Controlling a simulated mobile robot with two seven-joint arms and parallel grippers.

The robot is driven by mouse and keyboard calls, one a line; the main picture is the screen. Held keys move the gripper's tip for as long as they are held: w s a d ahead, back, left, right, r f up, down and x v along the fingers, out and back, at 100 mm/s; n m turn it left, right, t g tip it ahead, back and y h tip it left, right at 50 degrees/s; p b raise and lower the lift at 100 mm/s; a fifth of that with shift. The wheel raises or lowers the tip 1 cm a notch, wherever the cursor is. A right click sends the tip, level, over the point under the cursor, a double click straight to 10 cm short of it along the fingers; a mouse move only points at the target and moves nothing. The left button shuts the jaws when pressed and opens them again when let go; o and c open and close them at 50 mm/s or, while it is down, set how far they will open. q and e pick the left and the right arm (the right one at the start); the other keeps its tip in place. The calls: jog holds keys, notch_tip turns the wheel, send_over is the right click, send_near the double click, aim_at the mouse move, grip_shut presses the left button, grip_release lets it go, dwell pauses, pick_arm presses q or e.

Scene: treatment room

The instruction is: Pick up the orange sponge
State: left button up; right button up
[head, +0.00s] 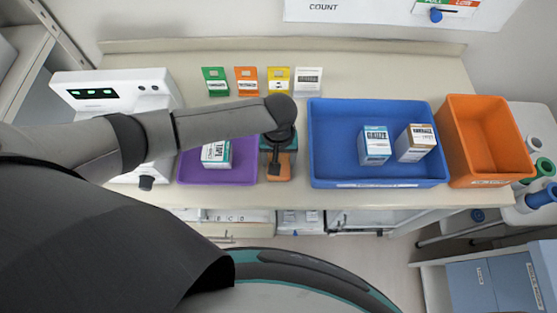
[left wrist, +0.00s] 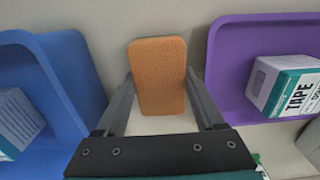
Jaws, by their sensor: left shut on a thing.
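The orange sponge (left wrist: 158,77) stands out between the two fingers of my left gripper (left wrist: 159,90) in the left wrist view, with a finger against each long side. In the head view my left gripper (head: 279,158) points down between the purple tray and the blue bin, and part of the sponge (head: 279,174) shows below it. The gripper is shut on the sponge. I cannot tell whether the sponge touches the counter. My right gripper is not in view.
The purple tray (head: 205,177) with a tape box (head: 216,154) is left of the sponge. The blue bin (head: 335,172) with two boxes is right of it, then an orange bin (head: 478,148). Several coloured cards and a white device (head: 112,92) stand on the counter (head: 370,66).

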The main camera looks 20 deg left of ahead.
aim_at(279, 160)
pick_arm(q)
jog(key=shift+c, duration=0.9)
jog(key=shift+r, duration=0.1)
notch_tip(279, 160, up, 20)
jog(key=p, duration=0.3)
